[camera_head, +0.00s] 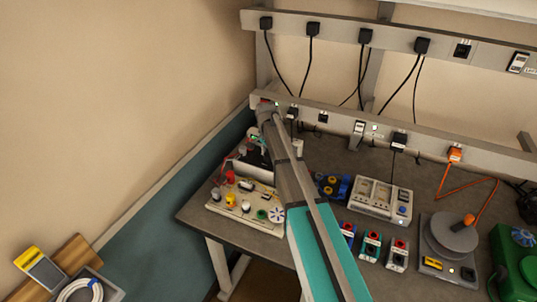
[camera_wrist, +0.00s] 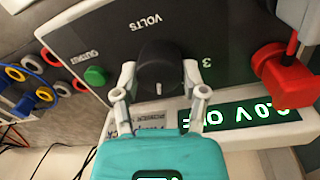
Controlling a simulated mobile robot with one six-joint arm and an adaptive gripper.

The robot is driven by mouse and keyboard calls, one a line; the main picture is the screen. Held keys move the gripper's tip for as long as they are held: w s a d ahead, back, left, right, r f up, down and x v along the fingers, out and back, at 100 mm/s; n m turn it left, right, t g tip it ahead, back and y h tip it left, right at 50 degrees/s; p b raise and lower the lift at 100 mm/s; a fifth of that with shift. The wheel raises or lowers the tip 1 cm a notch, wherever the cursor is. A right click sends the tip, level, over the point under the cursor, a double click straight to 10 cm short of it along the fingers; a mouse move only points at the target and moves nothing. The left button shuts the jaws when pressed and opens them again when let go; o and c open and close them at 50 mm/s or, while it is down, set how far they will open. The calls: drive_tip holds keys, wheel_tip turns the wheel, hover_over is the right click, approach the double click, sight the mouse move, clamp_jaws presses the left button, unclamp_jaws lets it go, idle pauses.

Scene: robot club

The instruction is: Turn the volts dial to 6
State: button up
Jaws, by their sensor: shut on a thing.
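The volts dial (camera_wrist: 160,65) is a dark round knob on the black front panel (camera_wrist: 100,55) of a bench power unit in the wrist view. The panel appears upside down, with the word VOLTS above the knob and a 3 to its right. A small pale mark on the knob points toward my palm. My gripper (camera_wrist: 160,78) is shut on the knob, one pale finger on each side. A green-lit display (camera_wrist: 240,117), partly cut off by a red part, reads OFF beside a voltage. In the head view my arm hides much of the gripper and dial.
A green button (camera_wrist: 95,75) and a red switch or plug (camera_wrist: 285,75) flank the knob. In the head view, a board with colourful parts (camera_head: 237,213) lies in front, a white-topped device (camera_head: 381,197) to the right, and a socket rail (camera_head: 340,120) behind.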

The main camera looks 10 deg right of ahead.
drive_tip(key=n, duration=0.4)
drive_tip(key=shift+w+a+n, duration=0.1)
drive_tip(key=shift+a+n, duration=0.05)
drive_tip(key=shift+n, duration=0.25)
drive_tip(key=n, duration=0.5)
idle(0.4)
drive_tip(key=o, duration=1.1)
drive_tip(key=shift+o, duration=0.2)
